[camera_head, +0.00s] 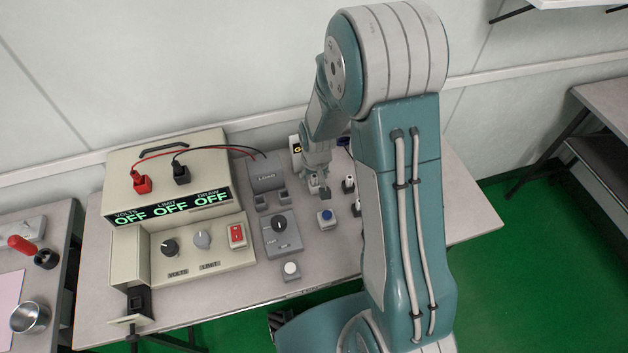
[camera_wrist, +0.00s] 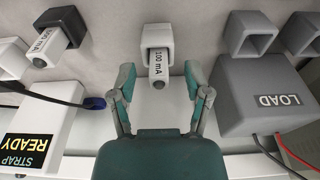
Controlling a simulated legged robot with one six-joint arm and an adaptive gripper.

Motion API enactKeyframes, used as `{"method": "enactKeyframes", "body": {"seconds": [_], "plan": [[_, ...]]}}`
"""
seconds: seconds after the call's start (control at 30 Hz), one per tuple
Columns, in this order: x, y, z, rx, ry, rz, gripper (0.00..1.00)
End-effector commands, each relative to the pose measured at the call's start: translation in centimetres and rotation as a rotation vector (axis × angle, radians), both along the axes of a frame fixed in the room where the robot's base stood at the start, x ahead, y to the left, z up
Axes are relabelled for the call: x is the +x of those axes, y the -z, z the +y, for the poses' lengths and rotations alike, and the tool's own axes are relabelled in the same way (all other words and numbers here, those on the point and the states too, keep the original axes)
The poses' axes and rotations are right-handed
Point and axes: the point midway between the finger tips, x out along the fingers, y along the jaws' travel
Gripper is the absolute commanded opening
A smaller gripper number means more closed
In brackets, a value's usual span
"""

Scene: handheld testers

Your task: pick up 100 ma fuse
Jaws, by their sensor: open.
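In the wrist view, a white fuse (camera_wrist: 158,66) with a label that reads 100 mA sits in a square white holder (camera_wrist: 154,38). My gripper (camera_wrist: 159,80) is open, with one finger on each side of the fuse's near end. I see gaps between the fingers and the fuse, and no grip on it. A second pale fuse (camera_wrist: 48,44) with a similar, less clear label stands at a black holder (camera_wrist: 64,24) to the left. In the head view my gripper (camera_head: 318,183) is low over the table, and the fuse between the fingers is hard to make out.
A grey LOAD box (camera_wrist: 262,98) with red and black leads stands close on the right in the wrist view. A white STRAP READY box (camera_wrist: 38,125) is at left. The power supply (camera_head: 175,215) reads OFF.

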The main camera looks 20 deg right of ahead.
Motion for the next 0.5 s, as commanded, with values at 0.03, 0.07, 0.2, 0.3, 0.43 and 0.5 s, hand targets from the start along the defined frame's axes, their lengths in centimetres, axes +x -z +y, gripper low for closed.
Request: {"method": "enactKeyframes", "body": {"seconds": [0.03,0.07,0.2,0.3,0.43,0.5], "plan": [[0.0,-0.01,0.0,0.0,0.0,0.0,0.54],[0.0,-0.01,0.0,0.0,0.0,0.0,0.41],[0.0,-0.02,0.0,0.0,0.0,0.0,0.0],[-0.01,-0.01,0.0,0.0,0.0,0.001,0.0],[-0.01,-0.01,0.0,0.0,0.0,0.001,0.0],[0.0,0.01,0.0,0.0,0.0,0.001,0.0]]}}
